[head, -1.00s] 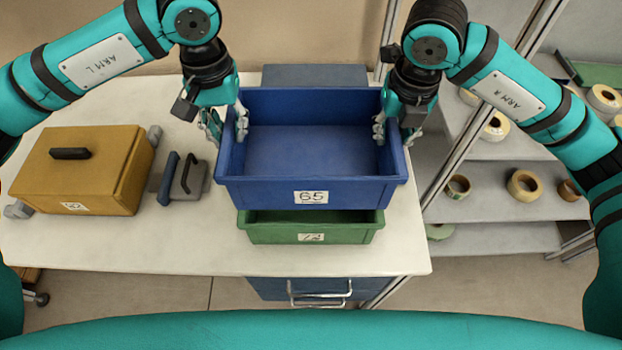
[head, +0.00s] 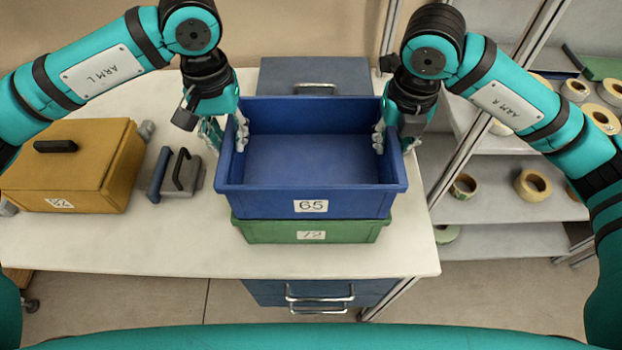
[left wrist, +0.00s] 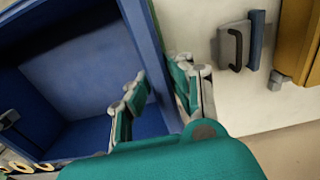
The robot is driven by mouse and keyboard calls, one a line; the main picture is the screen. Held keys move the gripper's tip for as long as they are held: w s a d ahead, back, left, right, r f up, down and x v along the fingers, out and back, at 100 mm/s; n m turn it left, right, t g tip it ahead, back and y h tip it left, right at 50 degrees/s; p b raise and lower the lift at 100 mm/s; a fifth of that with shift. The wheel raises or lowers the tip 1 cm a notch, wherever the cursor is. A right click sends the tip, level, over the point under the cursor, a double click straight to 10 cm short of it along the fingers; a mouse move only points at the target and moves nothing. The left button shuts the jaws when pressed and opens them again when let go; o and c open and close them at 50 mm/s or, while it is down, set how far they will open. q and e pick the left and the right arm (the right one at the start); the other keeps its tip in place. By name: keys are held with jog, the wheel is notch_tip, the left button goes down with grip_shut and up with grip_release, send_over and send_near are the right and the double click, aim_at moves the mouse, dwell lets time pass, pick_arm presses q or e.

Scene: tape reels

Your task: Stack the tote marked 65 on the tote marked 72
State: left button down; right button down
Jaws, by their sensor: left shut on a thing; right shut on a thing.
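The blue tote marked 65 (head: 311,206) is upright and looks empty in the head view. It sits directly over the green tote marked 72 (head: 311,232), hiding its opening and most of its rim; whether its full weight rests there I cannot tell. My left gripper (head: 226,133) is shut on the blue tote's left wall. My right gripper (head: 392,138) is shut on its right wall. In the left wrist view, my left gripper's fingers (left wrist: 158,95) straddle the blue tote's wall (left wrist: 146,45).
The white table (head: 120,245) carries an orange case (head: 85,175) and a grey block with a dark handle (head: 185,172) on the left. A dark grey box (head: 315,75) stands behind the totes. Shelves with tape reels (head: 532,185) stand at the right.

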pick_arm(q)
jog(key=shift+w+a+f, duration=0.1)
jog(key=shift+a+f, duration=0.1)
jog(key=shift+f, duration=0.35)
pick_arm(e)
jog(key=shift+d+f, duration=0.2)
jog(key=shift+f, duration=0.35)
pick_arm(q)
jog(key=c, duration=1.7)
grip_release()
jog(key=shift+f+b, duration=0.1)
jog(key=shift+b, duration=0.25)
pick_arm(e)
jog(key=c, duration=1.7)
grip_release()
jog(key=shift+f, duration=0.1)
pick_arm(q)
jog(key=o, duration=0.5)
pick_arm(e)
jog(key=o, duration=0.5)
pick_arm(q)
jog(key=shift+d, duration=0.1)
pick_arm(e)
jog(key=shift+a, duration=0.1)
